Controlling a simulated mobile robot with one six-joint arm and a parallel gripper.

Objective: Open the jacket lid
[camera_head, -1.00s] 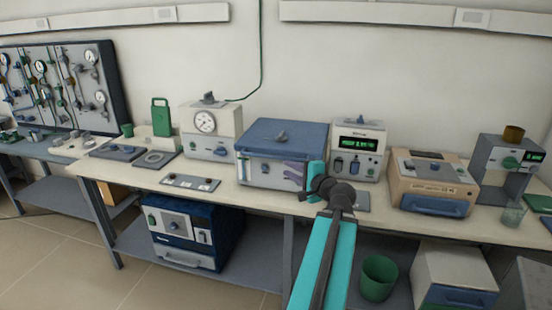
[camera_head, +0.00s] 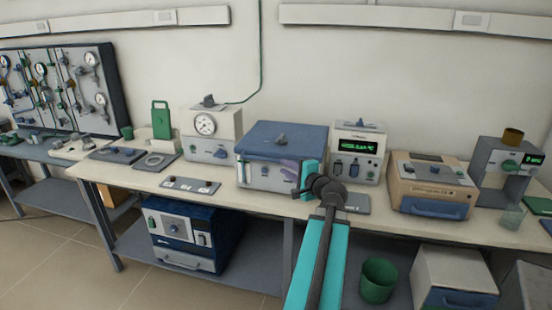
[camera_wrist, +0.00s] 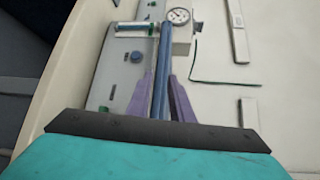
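The jacket lid (camera_head: 288,134) is the blue top with a small grey knob on the pale box (camera_head: 270,174) at the middle of the bench. It lies flat or nearly so; I cannot tell whether it is raised slightly. My gripper (camera_head: 285,163) is at the right part of the box's front, by the lid's front edge. In the wrist view, the purple fingers (camera_wrist: 161,78) lie on either side of the blue lid (camera_wrist: 161,65), seen edge-on. Whether they touch or clamp it is unclear.
A white unit with a green display (camera_head: 358,152) stands close to the right of the box. A unit with a dial (camera_head: 212,132) stands to the left. A flat switch panel (camera_head: 190,186) lies front left. A tan furnace (camera_head: 432,185) is further right.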

